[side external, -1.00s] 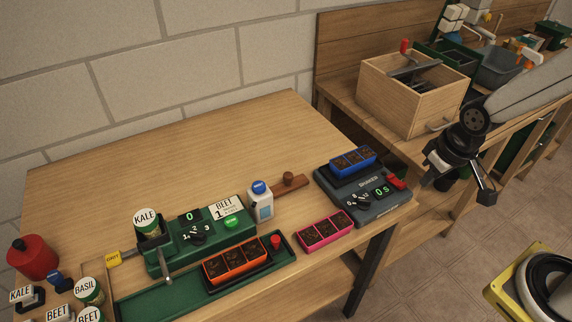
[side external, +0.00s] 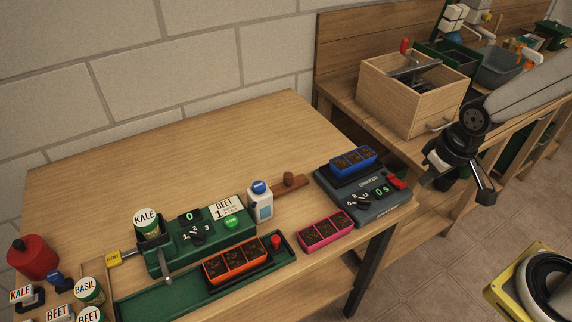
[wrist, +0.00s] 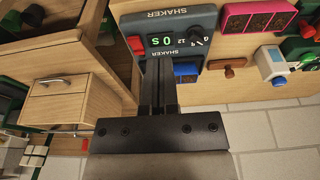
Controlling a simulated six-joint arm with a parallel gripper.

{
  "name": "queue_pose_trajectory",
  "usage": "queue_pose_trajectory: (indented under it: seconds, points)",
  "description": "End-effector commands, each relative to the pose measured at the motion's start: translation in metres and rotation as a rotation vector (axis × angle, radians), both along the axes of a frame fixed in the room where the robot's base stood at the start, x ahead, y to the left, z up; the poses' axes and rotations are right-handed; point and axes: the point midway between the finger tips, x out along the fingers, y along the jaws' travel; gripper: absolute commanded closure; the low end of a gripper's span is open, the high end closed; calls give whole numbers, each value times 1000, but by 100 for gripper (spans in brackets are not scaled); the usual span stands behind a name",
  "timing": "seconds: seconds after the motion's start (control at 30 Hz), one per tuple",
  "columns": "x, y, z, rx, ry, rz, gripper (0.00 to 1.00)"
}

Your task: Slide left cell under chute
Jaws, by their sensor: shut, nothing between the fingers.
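An orange three-cell tray (side external: 235,262) with dark soil sits on the green track (side external: 150,301), in front of the green seeder (side external: 205,238). A thin metal chute (side external: 167,272) hangs at the seeder's left front; the tray's left cell is to the right of it, apart from it. A red knob (side external: 275,242) stands at the tray's right end. My gripper (side external: 431,180) is far to the right, just off the table's edge near the shaker. In the wrist view my gripper (wrist: 156,65) has its fingers together and empty, pointing toward the shaker.
The grey shaker (side external: 378,204) holds a blue tray (side external: 353,161). A pink tray (side external: 325,232), a blue-capped bottle (side external: 260,203) and a wooden handle (side external: 292,182) stand between the seeder and shaker. Labelled jars (side external: 88,290) and a red canister (side external: 32,258) are at left. The table's back is clear.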

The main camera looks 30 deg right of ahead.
Motion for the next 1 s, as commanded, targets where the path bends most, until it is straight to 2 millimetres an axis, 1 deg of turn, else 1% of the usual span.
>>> queue_pose_trajectory:
  seconds: [0.4,0.43,0.47,0.5,0.57,0.6,0.77,0.87,0.97,1.0]
  points:
    - [0,0,0,0,0,0,100]
    - [0,0,0,0,0,0,97]
    - [0,0,0,0,0,0,87]
    - [0,0,0,0,0,-1,75]
    - [2,1,0,2,1,-4,56]
    - [3,3,0,4,2,-7,53]
    - [17,15,0,21,17,-47,53]
    - [31,30,0,40,34,-96,53]
    - [48,51,-1,61,57,-161,53]
    - [55,61,-2,69,68,-191,53]
